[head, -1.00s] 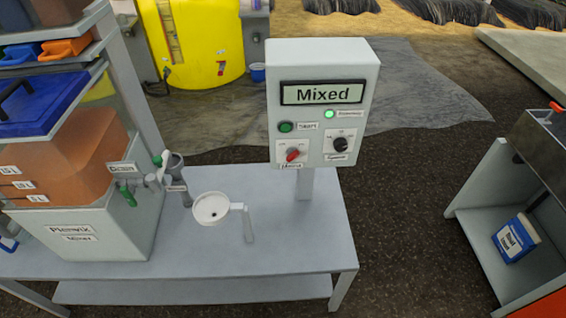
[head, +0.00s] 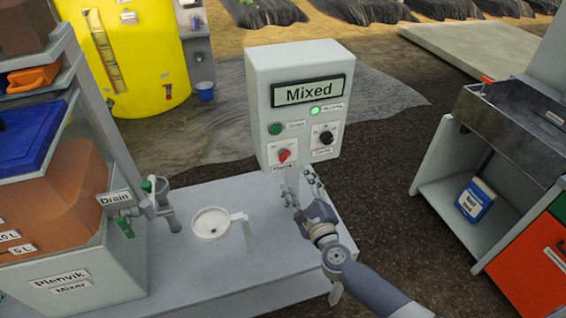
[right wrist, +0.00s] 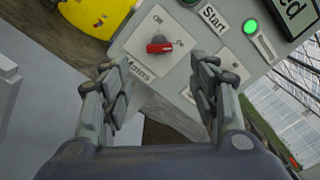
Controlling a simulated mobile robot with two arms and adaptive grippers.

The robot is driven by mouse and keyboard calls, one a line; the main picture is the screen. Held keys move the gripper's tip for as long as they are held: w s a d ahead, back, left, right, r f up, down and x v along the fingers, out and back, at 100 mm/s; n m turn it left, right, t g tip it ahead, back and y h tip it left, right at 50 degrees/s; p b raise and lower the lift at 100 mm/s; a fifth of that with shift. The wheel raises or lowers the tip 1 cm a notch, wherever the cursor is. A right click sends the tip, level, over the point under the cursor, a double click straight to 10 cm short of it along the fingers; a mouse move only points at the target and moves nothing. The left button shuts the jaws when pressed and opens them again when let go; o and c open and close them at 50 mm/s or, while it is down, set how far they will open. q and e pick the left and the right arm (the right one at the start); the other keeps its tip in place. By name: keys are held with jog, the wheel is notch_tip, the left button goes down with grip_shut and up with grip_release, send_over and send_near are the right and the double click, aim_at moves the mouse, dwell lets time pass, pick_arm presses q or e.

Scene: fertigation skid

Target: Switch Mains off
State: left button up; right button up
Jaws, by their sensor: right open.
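The control box (head: 258,118) stands on a post above the bench, its display reading "Mixed". The red Mains knob (head: 284,155) is at its lower left, above a "Mains" label. In the right wrist view the red knob (right wrist: 159,45) shows ahead, on its white plate, above and between the fingertips. My right gripper (head: 303,190) is open and empty, just below the box and apart from the knob. It also shows open in the right wrist view (right wrist: 158,80). My left gripper is not in view.
A green Start button (head: 275,129), a lit green lamp (head: 314,111) and a black knob (head: 326,138) share the panel. The mixer's drain valve (head: 150,200) and a white funnel (head: 211,223) stand left. A steel sink unit (head: 520,125) is at right.

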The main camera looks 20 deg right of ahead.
aim_at(286, 159)
jog(key=w, duration=1)
jog(key=shift+w+a, duration=0.15)
jog(key=shift+c, duration=0.6)
jog(key=c, duration=0.9)
